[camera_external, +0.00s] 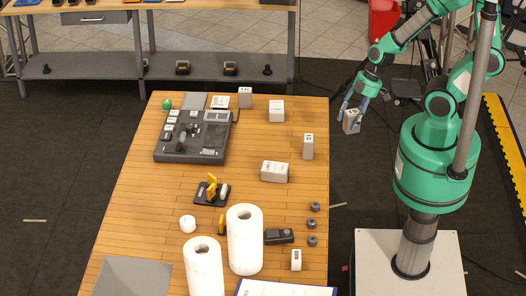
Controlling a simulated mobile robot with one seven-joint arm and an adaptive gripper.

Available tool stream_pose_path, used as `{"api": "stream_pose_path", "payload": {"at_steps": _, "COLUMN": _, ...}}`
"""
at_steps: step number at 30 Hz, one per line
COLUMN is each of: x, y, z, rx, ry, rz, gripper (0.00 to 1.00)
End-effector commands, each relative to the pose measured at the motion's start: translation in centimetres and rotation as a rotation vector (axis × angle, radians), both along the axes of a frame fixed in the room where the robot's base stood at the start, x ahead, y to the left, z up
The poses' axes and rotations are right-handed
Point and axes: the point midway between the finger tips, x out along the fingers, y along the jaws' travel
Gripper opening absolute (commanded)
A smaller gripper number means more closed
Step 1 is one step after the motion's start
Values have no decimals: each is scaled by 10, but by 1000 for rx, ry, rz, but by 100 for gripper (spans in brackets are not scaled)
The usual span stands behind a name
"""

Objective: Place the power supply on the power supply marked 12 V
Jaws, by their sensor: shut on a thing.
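My gripper (354,108) is shut on a small grey-white power supply (351,122) with dark print on its face. It holds it in the air, to the right of the table's right edge in the picture. Similar light boxes stand on the wooden table: one at the back (245,98), one right of it (277,111), an upright one near the right edge (308,147), and a wider one lying nearer the middle (274,172). Their print is too small to read, so I cannot tell which is marked 12 V.
A dark test station (194,138) fills the table's back left. Two white paper rolls (244,240) stand at the front. A yellow-handled tool (212,188), a black device (279,236) and several small grey knobs (313,224) lie about. Bare wood (255,140) shows between the boxes.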

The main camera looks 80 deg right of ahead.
Motion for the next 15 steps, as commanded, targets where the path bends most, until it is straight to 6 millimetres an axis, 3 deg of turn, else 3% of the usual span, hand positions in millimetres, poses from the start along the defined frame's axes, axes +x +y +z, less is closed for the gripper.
{"api": "stream_pose_path", "payload": {"at_steps": 8, "x": 3, "y": 0, "z": 0, "rx": 0, "ry": 0, "rz": 0, "gripper": 12}}
{"api": "stream_pose_path", "payload": {"at_steps": 15, "x": 22, "y": -2, "z": -2, "rx": 0, "ry": 1, "rz": 0, "gripper": 12}}
